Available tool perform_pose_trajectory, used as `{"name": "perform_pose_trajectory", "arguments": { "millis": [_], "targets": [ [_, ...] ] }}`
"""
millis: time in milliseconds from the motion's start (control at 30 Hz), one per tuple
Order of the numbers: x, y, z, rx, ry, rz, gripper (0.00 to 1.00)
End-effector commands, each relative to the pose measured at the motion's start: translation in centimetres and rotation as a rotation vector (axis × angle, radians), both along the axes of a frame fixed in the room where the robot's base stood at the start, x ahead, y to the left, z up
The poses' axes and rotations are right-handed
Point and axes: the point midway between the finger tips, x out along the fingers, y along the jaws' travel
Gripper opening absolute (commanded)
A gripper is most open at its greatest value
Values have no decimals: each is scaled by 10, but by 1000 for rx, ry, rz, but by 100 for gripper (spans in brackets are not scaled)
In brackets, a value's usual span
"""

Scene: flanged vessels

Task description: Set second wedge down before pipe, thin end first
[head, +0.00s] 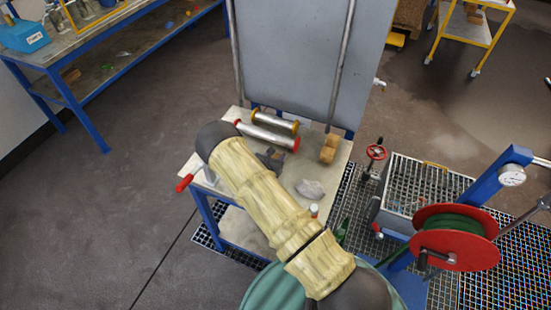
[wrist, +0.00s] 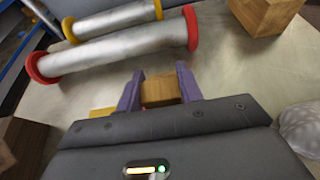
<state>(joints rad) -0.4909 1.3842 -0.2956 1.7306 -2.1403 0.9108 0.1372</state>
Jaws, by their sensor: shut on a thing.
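My gripper (wrist: 160,82) has purple fingers and is shut on a wooden wedge (wrist: 161,93) in the wrist view. The wedge is just on the near side of the red-flanged pipe (wrist: 118,53), with a small gap in the picture. I cannot tell whether it touches the table or which end is thin. In the head view the red-flanged pipe (head: 266,136) lies on the table, and my arm hides most of the gripper and the held wedge. A yellow-flanged pipe (head: 275,121) lies behind it.
Wooden blocks (head: 328,148) stand at the table's right; one shows in the wrist view (wrist: 266,14). A crumpled grey cloth (head: 310,188) lies nearer. A dark brown wooden thing (wrist: 20,145) is at lower left in the wrist view. A grey panel (head: 300,60) stands behind the table.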

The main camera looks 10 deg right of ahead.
Motion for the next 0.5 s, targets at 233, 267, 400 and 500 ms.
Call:
{"name": "perform_pose_trajectory", "arguments": {
  "millis": [233,267,400,500],
  "targets": [
    [1,0,8,0,-1,0,10],
    [1,0,10,0,-1,0,10],
    [0,0,27,1,-3,-1,10],
    [1,1,44,1,-3,0,10]
  ]
}}
